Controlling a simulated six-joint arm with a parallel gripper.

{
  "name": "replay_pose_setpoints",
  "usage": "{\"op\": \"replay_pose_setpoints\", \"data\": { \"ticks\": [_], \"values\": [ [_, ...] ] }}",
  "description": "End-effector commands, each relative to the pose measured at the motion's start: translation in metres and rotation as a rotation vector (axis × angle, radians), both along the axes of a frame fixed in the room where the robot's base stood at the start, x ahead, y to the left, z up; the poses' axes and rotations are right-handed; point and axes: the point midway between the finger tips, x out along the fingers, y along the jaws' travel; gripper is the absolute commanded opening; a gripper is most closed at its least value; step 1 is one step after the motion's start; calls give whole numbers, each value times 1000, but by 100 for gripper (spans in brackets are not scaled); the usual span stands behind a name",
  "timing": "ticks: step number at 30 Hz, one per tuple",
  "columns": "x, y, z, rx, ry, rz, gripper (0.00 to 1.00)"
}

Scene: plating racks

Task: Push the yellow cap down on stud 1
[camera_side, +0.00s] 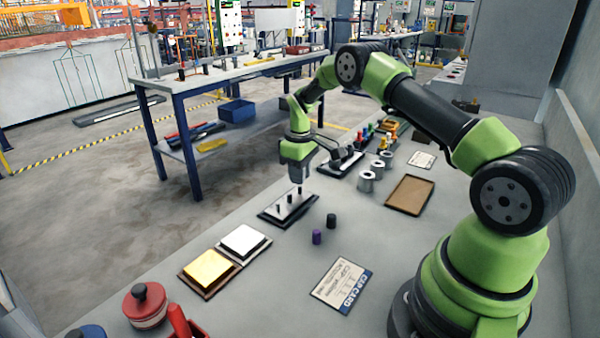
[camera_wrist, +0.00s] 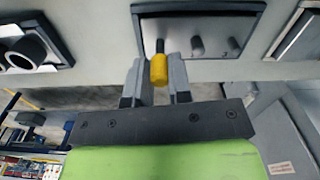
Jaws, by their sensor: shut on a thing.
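My gripper (camera_side: 299,186) is over a studded plate (camera_side: 268,217) in the side view. In the wrist view my gripper (camera_wrist: 159,75) is shut on the yellow cap (camera_wrist: 159,70), which sits between the two fingers. A dark stud (camera_wrist: 160,46) lies in line with the cap's end, at the left of the row on the plate (camera_wrist: 148,20). Two grey studs, one in the middle (camera_wrist: 197,46) and one at the right (camera_wrist: 233,46), stand bare. How far the cap sits over the dark stud I cannot tell. The yellow cap is not distinguishable in the side view.
A purple cap (camera_side: 317,237) and a black cap (camera_side: 331,220) stand in front of the plate. A card (camera_side: 343,284), a gold block (camera_side: 209,266) and a silver block (camera_side: 243,240) lie nearer. Metal cups (camera_side: 366,182) and a brown tray (camera_side: 410,195) are at the right.

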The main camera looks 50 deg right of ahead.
Motion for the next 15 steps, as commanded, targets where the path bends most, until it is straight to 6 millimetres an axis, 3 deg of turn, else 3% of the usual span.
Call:
{"op": "replay_pose_setpoints", "data": {
  "ticks": [15],
  "values": [
    [0,0,-13,1,0,0,0]
  ]
}}
